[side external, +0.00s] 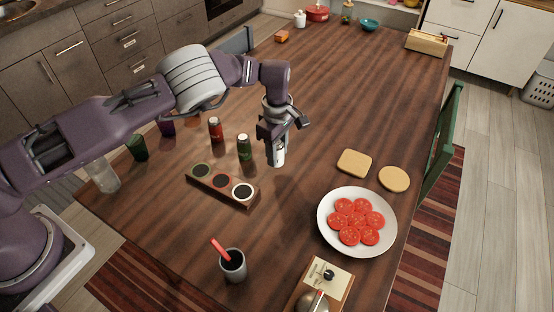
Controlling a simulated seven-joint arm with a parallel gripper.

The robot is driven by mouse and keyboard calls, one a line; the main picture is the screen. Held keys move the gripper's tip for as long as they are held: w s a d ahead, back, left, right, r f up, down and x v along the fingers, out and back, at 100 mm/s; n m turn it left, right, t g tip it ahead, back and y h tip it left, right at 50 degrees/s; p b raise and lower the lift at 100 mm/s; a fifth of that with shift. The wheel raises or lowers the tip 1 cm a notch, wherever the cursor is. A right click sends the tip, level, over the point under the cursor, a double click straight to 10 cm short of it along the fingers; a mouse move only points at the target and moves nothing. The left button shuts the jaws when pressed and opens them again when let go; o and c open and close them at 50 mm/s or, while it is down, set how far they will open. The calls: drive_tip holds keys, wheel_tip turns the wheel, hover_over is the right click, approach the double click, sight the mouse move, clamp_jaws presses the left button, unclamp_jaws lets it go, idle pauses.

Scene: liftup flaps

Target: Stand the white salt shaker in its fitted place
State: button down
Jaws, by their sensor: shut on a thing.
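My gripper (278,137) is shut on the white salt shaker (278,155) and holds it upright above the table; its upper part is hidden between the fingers. A wooden rack (222,187) lies below and to the left of the gripper. It has three round places in a row: one with a green ring, a red one in the middle, and a white-ringed one (243,191) at the right end. All three look empty. The shaker is up and to the right of the white-ringed place, apart from the rack.
A green shaker (244,147) and a red shaker (215,129) stand behind the rack.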

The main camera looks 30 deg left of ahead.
drive_tip(key=r, duration=0.4)
drive_tip(key=s+a+r, duration=0.1)
drive_tip(key=r, duration=0.1)
drive_tip(key=shift+r, duration=0.3)
drive_tip(key=s+a, duration=0.2)
drive_tip(key=s, duration=0.8)
drive_tip(key=shift+n, duration=0.3)
drive_tip(key=f, duration=0.6)
drive_tip(key=s+f, duration=0.1)
drive_tip(key=f, duration=0.2)
drive_tip(key=shift+a, duration=0.2)
drive_tip(key=shift+f, duration=0.2)
drive_tip(key=shift+f, duration=0.2)
